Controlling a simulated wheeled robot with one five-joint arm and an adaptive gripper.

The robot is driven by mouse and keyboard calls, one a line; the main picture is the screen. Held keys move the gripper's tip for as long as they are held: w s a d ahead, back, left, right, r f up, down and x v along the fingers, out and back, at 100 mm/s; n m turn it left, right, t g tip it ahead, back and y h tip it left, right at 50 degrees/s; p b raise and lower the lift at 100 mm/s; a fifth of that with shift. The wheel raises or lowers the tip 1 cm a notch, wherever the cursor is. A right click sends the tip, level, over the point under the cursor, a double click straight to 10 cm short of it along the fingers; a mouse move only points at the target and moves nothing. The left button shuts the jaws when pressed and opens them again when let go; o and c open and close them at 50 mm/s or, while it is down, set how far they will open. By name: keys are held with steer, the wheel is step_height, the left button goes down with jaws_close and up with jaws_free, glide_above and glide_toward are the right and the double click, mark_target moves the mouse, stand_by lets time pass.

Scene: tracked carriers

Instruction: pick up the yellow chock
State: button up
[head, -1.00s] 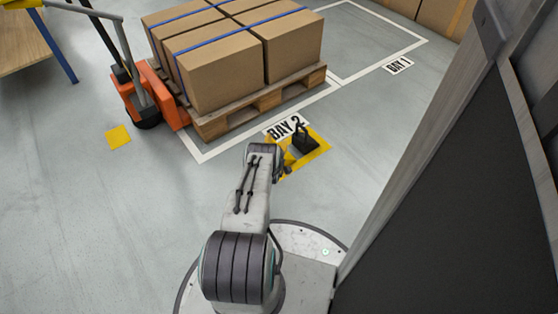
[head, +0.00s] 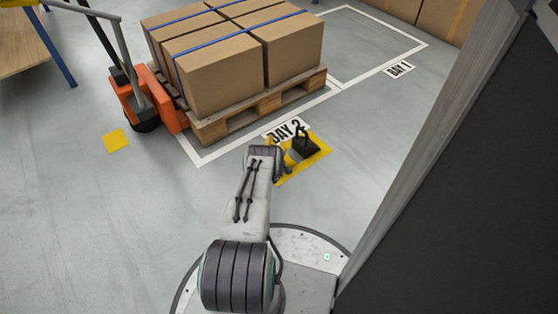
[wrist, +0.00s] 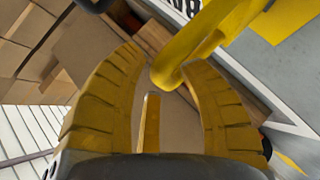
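No clearly yellow chock shows in the head view. In the wrist view a thick, rounded yellow bar (wrist: 205,38) reaches in from the upper right. Its curved end lies at the mouth of my gripper (wrist: 170,70); I cannot tell whether it is a chock's handle, or whether it touches the fingers. The two ribbed fingers are spread apart and not closed on it.
Strapped cartons (head: 225,65) stand on a wooden pallet (head: 255,108) behind the gripper. An orange pallet jack (head: 148,98) is at the pallet's left. A tall panel (head: 460,170) fills the right side. A flat yellow patch (head: 117,140) and open floor lie left.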

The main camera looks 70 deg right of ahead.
jaws_close()
steer(key=shift+r, duration=0.1)
stand_by(0.3)
steer(key=shift+d+r, duration=0.1)
